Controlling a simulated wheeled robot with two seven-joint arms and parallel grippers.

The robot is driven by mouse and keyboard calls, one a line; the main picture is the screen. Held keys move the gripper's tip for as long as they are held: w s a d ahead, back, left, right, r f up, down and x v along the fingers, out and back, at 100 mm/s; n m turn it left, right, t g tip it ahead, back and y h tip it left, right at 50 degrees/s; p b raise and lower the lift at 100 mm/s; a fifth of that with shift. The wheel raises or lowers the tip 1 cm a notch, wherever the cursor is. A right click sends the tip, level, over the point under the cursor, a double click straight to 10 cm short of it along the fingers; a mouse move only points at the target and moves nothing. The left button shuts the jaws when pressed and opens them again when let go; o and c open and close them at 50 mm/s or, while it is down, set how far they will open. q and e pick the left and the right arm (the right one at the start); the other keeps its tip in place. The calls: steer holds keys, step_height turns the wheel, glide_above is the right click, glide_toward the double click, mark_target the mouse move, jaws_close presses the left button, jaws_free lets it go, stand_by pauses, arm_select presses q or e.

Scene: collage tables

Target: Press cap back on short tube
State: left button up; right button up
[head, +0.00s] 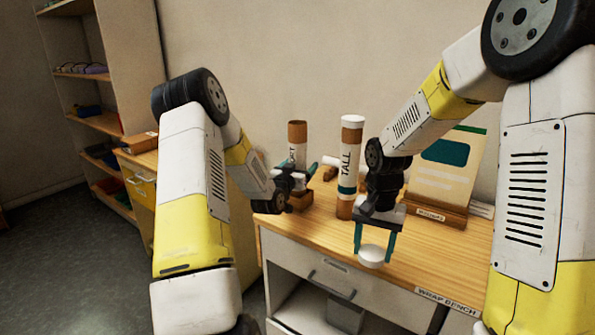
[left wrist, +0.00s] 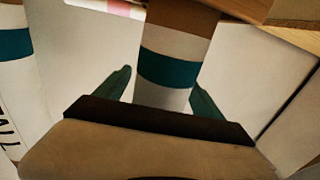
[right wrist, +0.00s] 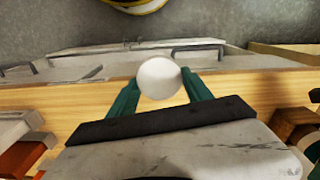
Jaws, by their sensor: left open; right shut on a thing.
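The short tube (head: 297,132) stands upright on the bench, brown at its top with no white cap on it. Its lower part is partly hidden by my left gripper (head: 297,172). That gripper is open, with its fingers on either side of the tube; in the left wrist view the tube (left wrist: 168,68) shows its teal band between the fingertips. I cannot tell whether they touch it. My right gripper (head: 374,250) is shut on the white cap (head: 371,257), holding it near the bench's front edge, right of and nearer than the short tube. The cap also shows in the right wrist view (right wrist: 159,79).
The tall tube (head: 348,170), with a white cap on, stands upright between the short tube and my right gripper. A board in a wooden holder (head: 438,216) stands at the back right of the bench (head: 415,262). Shelves (head: 105,122) stand at the far left.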

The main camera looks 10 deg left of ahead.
mark_target(300, 137)
arm_select(q)
steer(key=c, duration=1.6)
step_height(300, 137, up, 10)
steer(key=shift+r, duration=0.1)
